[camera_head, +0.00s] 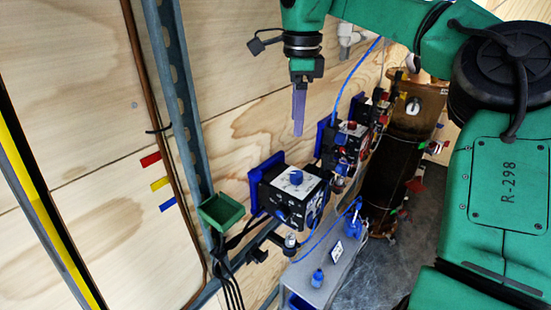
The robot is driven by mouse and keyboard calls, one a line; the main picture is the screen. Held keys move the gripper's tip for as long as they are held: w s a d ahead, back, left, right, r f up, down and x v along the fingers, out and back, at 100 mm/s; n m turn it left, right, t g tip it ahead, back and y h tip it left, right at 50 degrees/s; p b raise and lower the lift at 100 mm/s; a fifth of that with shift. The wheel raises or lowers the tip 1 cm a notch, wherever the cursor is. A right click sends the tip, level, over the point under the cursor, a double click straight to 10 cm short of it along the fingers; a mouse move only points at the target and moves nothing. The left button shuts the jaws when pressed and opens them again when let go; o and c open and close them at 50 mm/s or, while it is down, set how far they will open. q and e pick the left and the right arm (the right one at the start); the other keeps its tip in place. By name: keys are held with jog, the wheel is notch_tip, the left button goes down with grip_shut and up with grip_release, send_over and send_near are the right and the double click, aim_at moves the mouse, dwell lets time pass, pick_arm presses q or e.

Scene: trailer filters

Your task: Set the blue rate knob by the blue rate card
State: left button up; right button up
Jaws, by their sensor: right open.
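A blue knob (296,177) sits on a white dial face on top of a black box (290,197) mounted by the wall. A small blue card (167,205) sticks out low on the wooden wall at left, below a yellow and a red one; I cannot read any marks on it. A small white card (337,250) with dark marks stands on the grey bench; whether it belongs to the blue knob I cannot tell. My right gripper (298,131) points down above the blue knob, apart from it. It is open and looks empty; its purple-grey fingers overlap in this view. My left gripper is not in view.
A second black box (347,140) with red and blue knobs stands behind. A brown cylinder (395,160) with valves is right of it. A green tray (221,211) hangs left of the knob box. The grey bench (315,272) carries blue bottles. Blue cable runs nearby.

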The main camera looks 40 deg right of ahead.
jog(key=f, duration=0.2)
jog(key=p, duration=0.1)
send_over(296, 174)
jog(key=s, duration=0.1)
notch_tip(296, 174, down, 5)
jog(key=shift+s, duration=0.15)
jog(key=f, duration=0.2)
jog(key=w+f+p, duration=0.1)
jog(key=f, duration=0.1)
jog(key=shift+w+f, duration=0.1)
jog(key=shift+f, duration=0.15)
jog(key=shift+w+f, duration=0.15)
jog(key=shift+f, duration=0.45)
jog(key=shift+w+f, duration=0.15)
jog(key=shift+f, duration=0.45)
jog(key=shift+s+f, duration=0.1)
jog(key=shift+s, duration=0.25)
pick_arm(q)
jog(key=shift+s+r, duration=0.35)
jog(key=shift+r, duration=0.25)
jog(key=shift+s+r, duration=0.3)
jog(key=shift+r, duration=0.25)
pick_arm(e)
jog(key=shift+w, duration=0.1)
grip_shut()
